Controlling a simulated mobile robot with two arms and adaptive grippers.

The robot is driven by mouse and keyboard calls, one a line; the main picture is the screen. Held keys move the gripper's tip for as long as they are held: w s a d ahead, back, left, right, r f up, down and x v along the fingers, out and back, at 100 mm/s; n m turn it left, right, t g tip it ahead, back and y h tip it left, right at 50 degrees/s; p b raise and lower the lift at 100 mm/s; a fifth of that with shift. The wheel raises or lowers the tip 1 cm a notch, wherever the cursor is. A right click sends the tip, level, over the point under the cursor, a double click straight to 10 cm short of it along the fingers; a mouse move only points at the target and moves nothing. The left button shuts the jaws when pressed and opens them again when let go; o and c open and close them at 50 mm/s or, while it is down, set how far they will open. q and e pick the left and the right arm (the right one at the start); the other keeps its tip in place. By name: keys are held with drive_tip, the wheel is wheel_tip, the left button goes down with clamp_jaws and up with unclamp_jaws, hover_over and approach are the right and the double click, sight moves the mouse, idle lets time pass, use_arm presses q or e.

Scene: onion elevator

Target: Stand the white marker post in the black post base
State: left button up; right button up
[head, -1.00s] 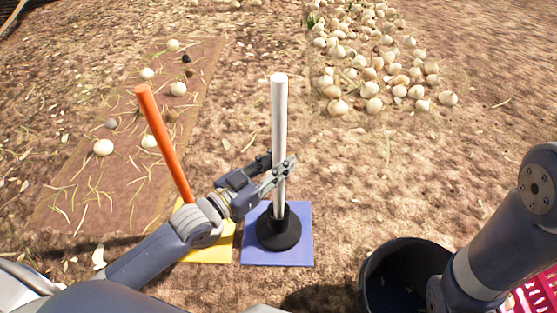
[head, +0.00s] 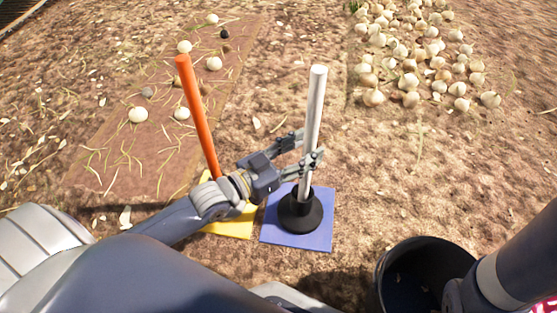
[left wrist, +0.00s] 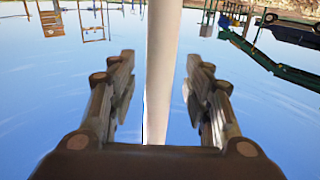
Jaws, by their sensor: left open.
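The white marker post (head: 314,110) stands nearly upright with its lower end in the collar of the black post base (head: 300,214). The base rests on a blue square mat (head: 318,238). My left gripper (head: 304,152) is open, with its fingers on either side of the post's middle. In the left wrist view the post (left wrist: 162,70) runs between the two fingers (left wrist: 160,100), with a gap visible on both sides. My right arm shows at the lower right, but its gripper is out of view.
An orange post (head: 196,110) stands over a yellow mat (head: 236,226), just left of my left gripper. A dark bucket (head: 384,285) is at the lower right. Many onions (head: 410,83) lie at the back right. A brown strip (head: 140,165) with scattered onions is at the left.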

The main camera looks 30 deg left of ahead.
use_arm(q)
drive_tip(key=v, duration=1)
drive_tip(key=shift+s+r, duration=0.1)
drive_tip(key=shift+s, duration=0.1)
idle(0.7)
